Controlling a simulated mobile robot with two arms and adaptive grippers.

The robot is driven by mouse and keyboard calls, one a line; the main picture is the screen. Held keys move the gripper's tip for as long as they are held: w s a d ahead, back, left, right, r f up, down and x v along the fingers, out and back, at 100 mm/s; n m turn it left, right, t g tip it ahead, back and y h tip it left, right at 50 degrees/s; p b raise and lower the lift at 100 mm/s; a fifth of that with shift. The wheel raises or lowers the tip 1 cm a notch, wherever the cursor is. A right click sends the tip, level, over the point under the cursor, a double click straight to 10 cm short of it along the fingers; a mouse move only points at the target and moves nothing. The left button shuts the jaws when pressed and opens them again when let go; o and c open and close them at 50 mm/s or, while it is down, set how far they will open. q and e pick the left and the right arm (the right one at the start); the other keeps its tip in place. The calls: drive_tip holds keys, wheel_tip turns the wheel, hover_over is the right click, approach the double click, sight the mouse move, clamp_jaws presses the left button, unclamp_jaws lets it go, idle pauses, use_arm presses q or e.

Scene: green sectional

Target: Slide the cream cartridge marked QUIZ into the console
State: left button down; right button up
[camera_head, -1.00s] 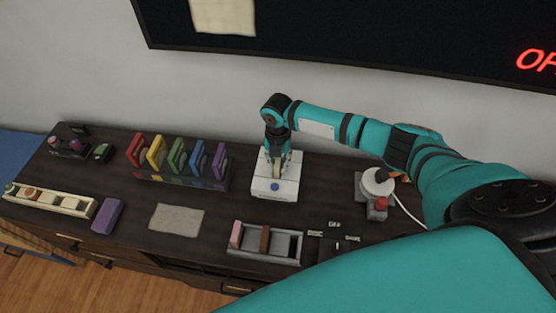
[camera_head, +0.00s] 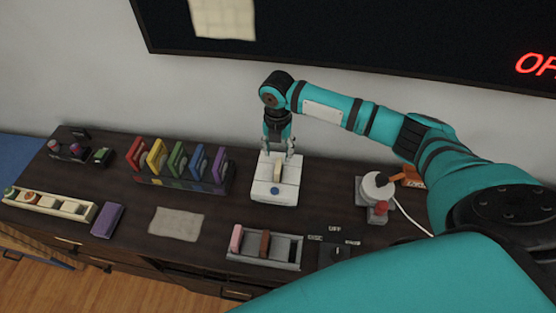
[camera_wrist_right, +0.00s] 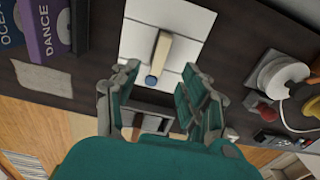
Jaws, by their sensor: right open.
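The white console (camera_head: 263,186) with a blue button stands at the middle of the cabinet top; it also shows in the right wrist view (camera_wrist_right: 136,60). A cream cartridge (camera_head: 278,170) stands upright in the console's top; its end shows in the right wrist view (camera_wrist_right: 160,55). I cannot read its marking or tell how deep it sits. My right gripper (camera_head: 278,153) is open and empty just above and behind the cartridge, its fingers apart; in the right wrist view its fingers (camera_wrist_right: 160,95) are spread wide. My left gripper is not in view.
A rack of coloured cartridges (camera_head: 183,162) stands left of the console. A grey tray (camera_head: 284,250) with pink and brown pieces lies in front. A joystick-like device (camera_head: 377,184) with a white cable stands right. A beige cloth (camera_head: 177,223) lies front left.

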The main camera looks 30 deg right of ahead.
drive_tip(key=shift+r, duration=2.2)
